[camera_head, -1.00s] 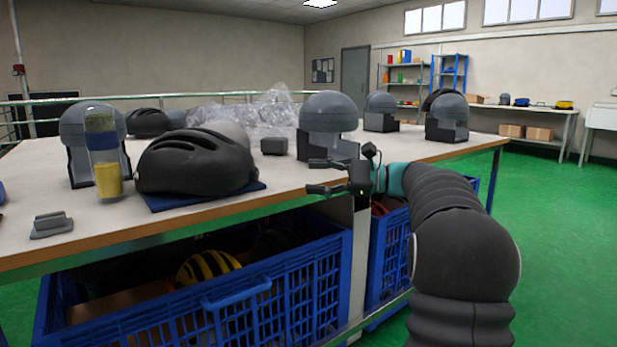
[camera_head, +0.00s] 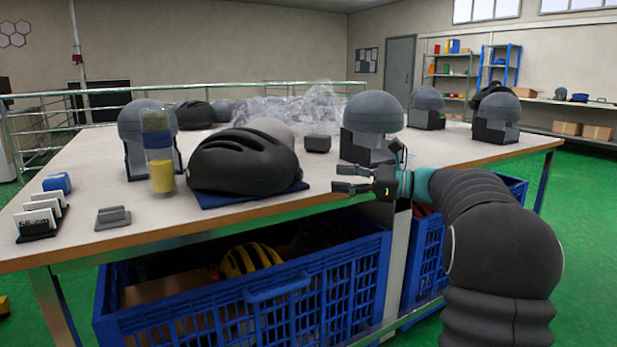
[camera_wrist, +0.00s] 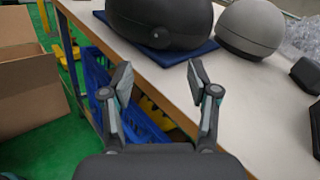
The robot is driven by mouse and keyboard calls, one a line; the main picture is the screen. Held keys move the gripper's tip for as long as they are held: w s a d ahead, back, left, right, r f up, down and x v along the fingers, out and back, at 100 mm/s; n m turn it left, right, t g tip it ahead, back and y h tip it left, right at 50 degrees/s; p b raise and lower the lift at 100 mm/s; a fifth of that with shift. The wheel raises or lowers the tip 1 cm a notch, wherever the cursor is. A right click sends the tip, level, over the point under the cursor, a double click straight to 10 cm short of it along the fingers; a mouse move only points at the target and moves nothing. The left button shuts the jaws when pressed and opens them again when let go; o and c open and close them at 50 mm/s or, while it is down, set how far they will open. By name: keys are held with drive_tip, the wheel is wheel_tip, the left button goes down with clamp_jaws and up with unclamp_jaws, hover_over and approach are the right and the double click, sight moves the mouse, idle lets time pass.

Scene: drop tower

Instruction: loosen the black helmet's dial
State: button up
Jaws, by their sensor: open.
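The black helmet (camera_head: 243,163) rests on a dark blue mat (camera_head: 236,197) near the front edge of the table. In the wrist view the helmet (camera_wrist: 165,18) shows at the top, with a small round knob-like part (camera_wrist: 160,37) low on its near end; I cannot tell for sure that this is the dial. My gripper (camera_head: 342,180) is right of the helmet, apart from it, near the table's front edge. In the wrist view my gripper (camera_wrist: 157,80) has its fingers spread, with nothing between them, and points toward the helmet.
Blue crates (camera_head: 250,305) sit under the table.

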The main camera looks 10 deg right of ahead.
sight(302, 175)
drive_tip(key=x, duration=0.8)
drive_tip(key=shift+a+b, duration=0.2)
drive_tip(key=shift+b, duration=0.1)
drive_tip(key=shift+c, duration=0.3)
clamp_jaws()
